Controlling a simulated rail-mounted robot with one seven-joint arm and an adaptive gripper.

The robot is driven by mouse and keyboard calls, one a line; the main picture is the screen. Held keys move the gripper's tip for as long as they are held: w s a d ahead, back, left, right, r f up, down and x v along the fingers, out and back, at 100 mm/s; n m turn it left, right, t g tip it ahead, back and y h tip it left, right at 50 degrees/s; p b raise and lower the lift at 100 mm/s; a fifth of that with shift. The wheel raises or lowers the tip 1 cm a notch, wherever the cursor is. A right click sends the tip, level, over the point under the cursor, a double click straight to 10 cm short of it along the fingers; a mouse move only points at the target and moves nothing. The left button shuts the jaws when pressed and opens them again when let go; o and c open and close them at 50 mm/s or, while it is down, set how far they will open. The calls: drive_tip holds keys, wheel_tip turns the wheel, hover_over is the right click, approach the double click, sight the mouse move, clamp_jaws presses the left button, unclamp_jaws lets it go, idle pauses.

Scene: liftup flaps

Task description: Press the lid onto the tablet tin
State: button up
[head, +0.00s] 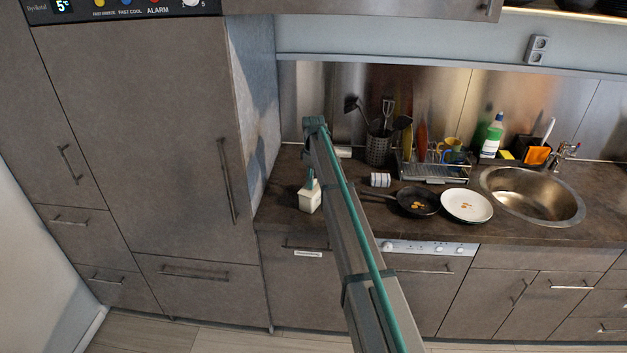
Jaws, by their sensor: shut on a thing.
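My arm (355,240) reaches up from the bottom edge across the middle of the head view, with a teal line along it. Its far visible end stands in front of the steel backsplash, left of the utensil holder. A small white striped object (380,180) is on the counter just right of my arm.
The dark counter (280,209) holds a black pan (417,203), a white plate (481,206) with small orange pieces, a dish rack (437,172), a utensil holder (379,147) and a green-white bottle (492,137). The round sink (535,198) is at right. A tall cabinet (140,130) bounds the left.

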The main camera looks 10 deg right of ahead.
drive_tip(key=o, duration=1.6)
drive_tip(key=shift+r, duration=0.1)
drive_tip(key=shift+r+p, duration=1.4)
drive_tip(key=shift+r, duration=2.05)
clamp_jaws()
